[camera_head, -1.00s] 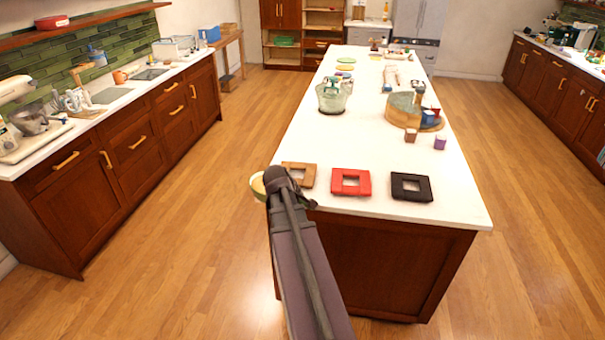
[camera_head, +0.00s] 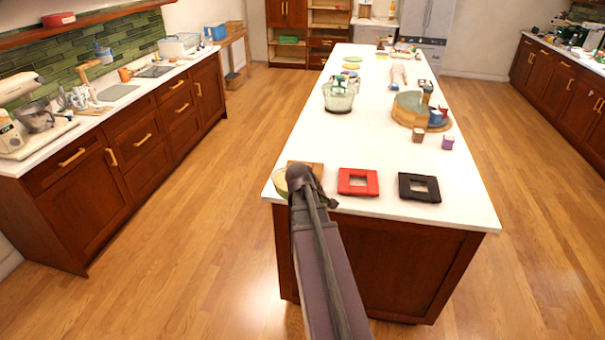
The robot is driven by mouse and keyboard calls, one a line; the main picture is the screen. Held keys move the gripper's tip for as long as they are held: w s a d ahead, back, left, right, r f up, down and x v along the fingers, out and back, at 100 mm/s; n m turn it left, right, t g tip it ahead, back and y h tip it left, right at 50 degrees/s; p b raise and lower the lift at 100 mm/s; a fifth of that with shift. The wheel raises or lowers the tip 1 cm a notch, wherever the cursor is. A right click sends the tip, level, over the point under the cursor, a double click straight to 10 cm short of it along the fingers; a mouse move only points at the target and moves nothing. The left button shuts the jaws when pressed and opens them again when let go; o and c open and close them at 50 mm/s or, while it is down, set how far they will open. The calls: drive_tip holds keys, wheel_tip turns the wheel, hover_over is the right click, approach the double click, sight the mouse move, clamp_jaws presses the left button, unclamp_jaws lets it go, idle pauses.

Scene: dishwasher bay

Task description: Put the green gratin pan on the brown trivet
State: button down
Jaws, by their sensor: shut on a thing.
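The green gratin pan (camera_head: 280,182) shows as a pale green edge at the near left corner of the white island top, mostly hidden behind my arm. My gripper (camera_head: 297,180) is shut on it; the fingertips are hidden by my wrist. The brown trivet (camera_head: 319,168) lies on the island top just right of the pan, largely covered by my wrist. Only its far edge and a right part show. Whether the pan overlaps the trivet or touches the counter I cannot tell.
A red trivet (camera_head: 358,182) and a black trivet (camera_head: 419,187) lie to the right in a row. The white island top (camera_head: 370,145) between is clear.

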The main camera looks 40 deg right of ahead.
drive_tip(key=shift+m+g, duration=0.5)
drive_tip(key=shift+m, duration=0.4)
drive_tip(key=d+f, duration=0.1)
drive_tip(key=w+d+b, duration=0.1)
drive_tip(key=w+d+f+b, duration=0.1)
drive_tip(key=shift+w+d+f, duration=0.25)
drive_tip(key=shift+d+f, duration=0.05)
drive_tip(key=shift+f, duration=0.05)
drive_tip(key=shift+w, duration=0.1)
drive_tip(key=w+d+f+b, duration=0.1)
drive_tip(key=w+d, duration=0.8)
drive_tip(key=w, duration=0.2)
drive_tip(key=shift+d+f+b, duration=0.2)
drive_tip(key=shift+d+b, duration=0.1)
drive_tip(key=shift+b, duration=0.1)
